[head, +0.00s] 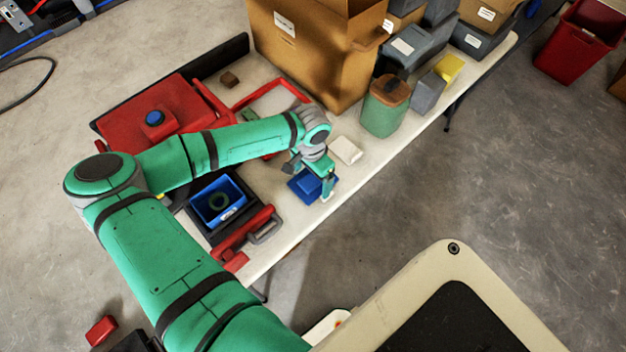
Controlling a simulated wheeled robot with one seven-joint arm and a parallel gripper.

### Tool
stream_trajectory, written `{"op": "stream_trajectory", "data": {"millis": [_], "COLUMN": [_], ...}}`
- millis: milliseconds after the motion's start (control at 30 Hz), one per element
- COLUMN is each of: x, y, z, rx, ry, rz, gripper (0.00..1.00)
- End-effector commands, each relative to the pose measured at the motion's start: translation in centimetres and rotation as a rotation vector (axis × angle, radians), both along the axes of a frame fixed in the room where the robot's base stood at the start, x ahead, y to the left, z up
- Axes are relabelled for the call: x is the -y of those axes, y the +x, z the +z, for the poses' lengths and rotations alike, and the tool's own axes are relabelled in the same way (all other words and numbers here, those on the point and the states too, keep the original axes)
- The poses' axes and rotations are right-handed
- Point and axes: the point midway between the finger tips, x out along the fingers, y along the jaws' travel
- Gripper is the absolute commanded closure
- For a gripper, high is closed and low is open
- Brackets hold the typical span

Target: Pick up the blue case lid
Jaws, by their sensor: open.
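The blue case lid (301,187) appears to be the small blue flat piece lying on the white table near its front edge. My gripper (311,183) is right over it, pointing down, with its fingers open and apart on either side of the blue piece. The gripper hides part of the lid. I cannot tell whether the fingers touch it.
A blue bin (207,212) with a green ring and a red-handled item (246,232) stand left of the lid. A white block (345,150), a green canister (386,107) and a cardboard box (300,60) stand behind and right. Red cases (150,95) lie at the far left.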

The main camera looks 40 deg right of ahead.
Motion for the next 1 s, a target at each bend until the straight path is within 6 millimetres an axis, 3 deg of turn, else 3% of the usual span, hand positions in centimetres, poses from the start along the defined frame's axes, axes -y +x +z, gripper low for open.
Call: {"op": "stream_trajectory", "data": {"millis": [333,367,500,833,1000], "x": [0.0,0.0,0.0,0.0,0.0], "y": [0.0,0.0,0.0,0.0,0.0], "z": [-1.0,-1.0,-1.0,-0.8,0.2], "rx": [0.0,0.0,0.0,0.001,0.001], "ry": [-0.001,-0.001,-0.001,-0.001,-0.001], "rz": [0.0,0.0,0.0,0.0,0.001], "gripper": [0.11,0.13,0.44,0.44,0.44]}}
